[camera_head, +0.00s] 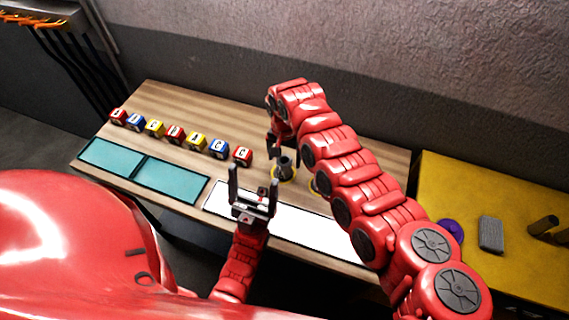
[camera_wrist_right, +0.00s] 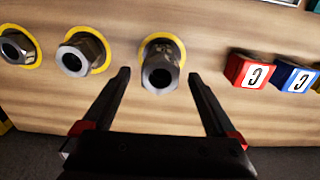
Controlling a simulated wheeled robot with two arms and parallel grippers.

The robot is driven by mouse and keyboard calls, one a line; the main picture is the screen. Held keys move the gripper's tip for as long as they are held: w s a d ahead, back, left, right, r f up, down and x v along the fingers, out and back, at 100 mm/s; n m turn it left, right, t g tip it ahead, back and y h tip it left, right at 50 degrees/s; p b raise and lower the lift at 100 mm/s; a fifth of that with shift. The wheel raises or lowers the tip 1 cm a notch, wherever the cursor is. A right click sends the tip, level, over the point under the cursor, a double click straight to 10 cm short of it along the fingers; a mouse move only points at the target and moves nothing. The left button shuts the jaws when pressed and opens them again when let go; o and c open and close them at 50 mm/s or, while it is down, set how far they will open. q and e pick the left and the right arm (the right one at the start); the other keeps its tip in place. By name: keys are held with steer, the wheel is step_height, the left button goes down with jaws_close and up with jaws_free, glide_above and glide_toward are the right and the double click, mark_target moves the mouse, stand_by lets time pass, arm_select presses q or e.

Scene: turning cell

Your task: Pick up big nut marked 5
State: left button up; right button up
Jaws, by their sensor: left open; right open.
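Three dark metal nuts stand on yellow rings in the right wrist view: one in the middle (camera_wrist_right: 161,66), one left of it (camera_wrist_right: 80,57) and one at the far left (camera_wrist_right: 14,48). No number can be read on any of them. My right gripper (camera_wrist_right: 159,76) is open and empty, its fingertips on either side of the middle nut's near end. In the head view one nut (camera_head: 285,167) shows below the right gripper; my right arm hides most of the others. My left gripper (camera_head: 253,192) is open and empty above the white strip's left part.
A row of several lettered cubes (camera_head: 176,136) lies on the wooden table (camera_head: 190,100), left of the nuts. Teal panels (camera_head: 170,180) and a white strip (camera_head: 310,230) lie along the front. A yellow table (camera_head: 480,190) with a grey block (camera_head: 491,234) stands right.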

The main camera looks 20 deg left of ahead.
steer(key=shift+c, duration=0.8)
jaws_close()
steer(key=shift+r, duration=0.15)
